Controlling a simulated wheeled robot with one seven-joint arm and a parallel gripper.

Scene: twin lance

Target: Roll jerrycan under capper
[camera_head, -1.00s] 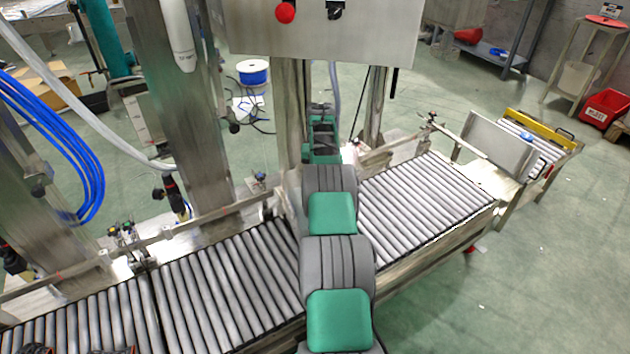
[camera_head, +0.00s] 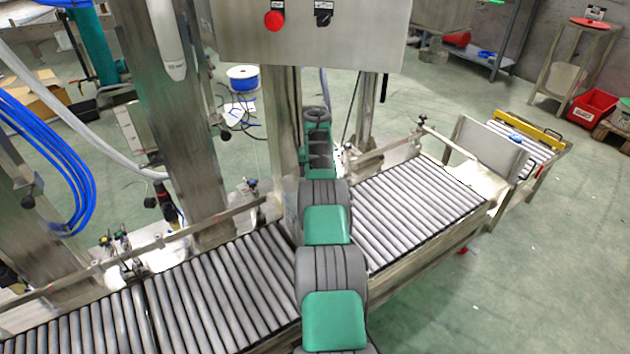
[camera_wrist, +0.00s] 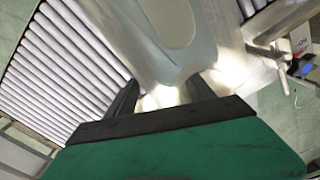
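The jerrycan, a pale translucent body with a moulded ridge (camera_wrist: 160,40), fills the upper middle of the wrist view, right in front of my gripper (camera_wrist: 162,90). In the head view a pale patch that seems to be part of it (camera_head: 289,212) shows left of my arm on the roller conveyor (camera_head: 225,280); the arm hides the rest. My two dark fingers stand apart against the jerrycan's near side, their tips covered by it or lost in glare. I cannot tell whether they grip it. A steel machine box with a red button (camera_head: 310,35) hangs above; I cannot confirm the capper head.
A steel guide rail (camera_head: 170,238) runs along the conveyor's far side. The right rollers (camera_head: 410,215) are empty, with a steel plate (camera_head: 490,148) beyond their end. Steel columns (camera_head: 180,130) rise behind, and blue hoses (camera_head: 50,150) hang at left.

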